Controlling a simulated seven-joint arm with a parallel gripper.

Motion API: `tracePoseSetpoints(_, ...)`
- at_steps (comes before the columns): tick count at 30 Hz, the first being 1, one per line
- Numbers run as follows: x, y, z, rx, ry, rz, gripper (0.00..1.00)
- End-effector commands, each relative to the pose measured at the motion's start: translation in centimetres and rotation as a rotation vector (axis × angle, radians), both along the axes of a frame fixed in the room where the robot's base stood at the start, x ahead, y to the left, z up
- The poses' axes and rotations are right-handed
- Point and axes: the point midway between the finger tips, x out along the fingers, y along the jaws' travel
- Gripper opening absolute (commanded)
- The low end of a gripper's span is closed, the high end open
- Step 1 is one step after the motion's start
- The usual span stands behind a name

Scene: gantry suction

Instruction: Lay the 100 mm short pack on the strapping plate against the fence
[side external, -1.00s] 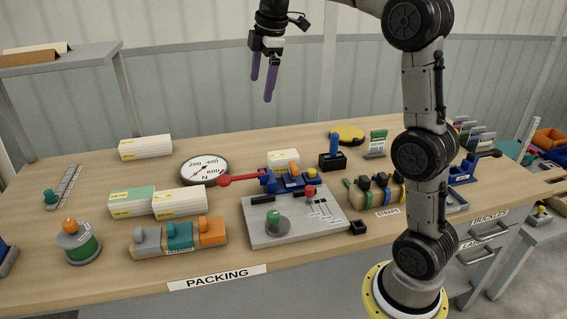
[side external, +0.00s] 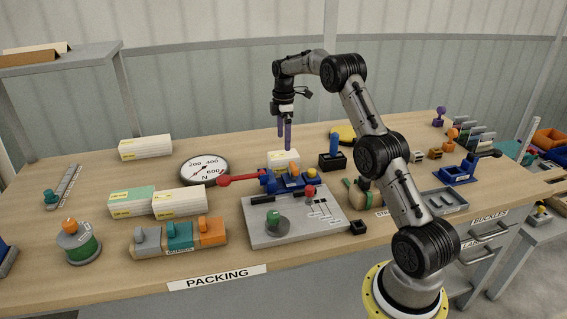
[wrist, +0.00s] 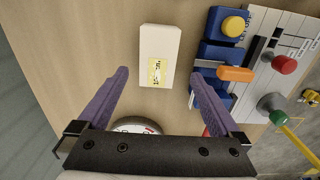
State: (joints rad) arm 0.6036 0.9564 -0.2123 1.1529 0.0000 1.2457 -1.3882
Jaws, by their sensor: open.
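A short white pack (side external: 285,156) with a yellow label lies on the bench behind the blue strapping tool; its label is too small to read surely. It also shows in the wrist view (wrist: 160,45). My gripper (side external: 284,143) is open and empty, its purple fingers pointing down just above this pack. In the wrist view the fingertips (wrist: 159,74) stand wide on either side of the pack's labelled end. The grey strapping plate (side external: 265,234) is bare at its front left, apart from a green-topped knob. A black bar on it may be the fence.
The blue tool (side external: 268,182) with its red lever (side external: 240,179) stands close beside the pack. A round dial (side external: 205,169) is to the left. Longer packs (side external: 145,148) lie further left. A black holder with a blue handle (side external: 334,150) stands right.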

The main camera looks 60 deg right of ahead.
Motion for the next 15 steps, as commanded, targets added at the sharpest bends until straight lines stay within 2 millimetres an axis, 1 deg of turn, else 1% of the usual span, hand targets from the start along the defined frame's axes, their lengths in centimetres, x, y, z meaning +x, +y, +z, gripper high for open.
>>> tracePoseSetpoints(1,-0.1,0.1,-1.0,0.001,0.003,0.000,1.00)
tracePoseSetpoints(3,0.0,0.1,-2.2,0.001,0.003,0.000,1.00)
tracePoseSetpoints(6,0.0,0.1,-3.2,0.001,0.001,0.001,1.00)
tracePoseSetpoints(11,0.0,0.0,-4.1,0.001,0.001,0.001,1.00)
tracePoseSetpoints(15,0.1,-0.1,-5.8,0.001,0.001,0.001,1.00)
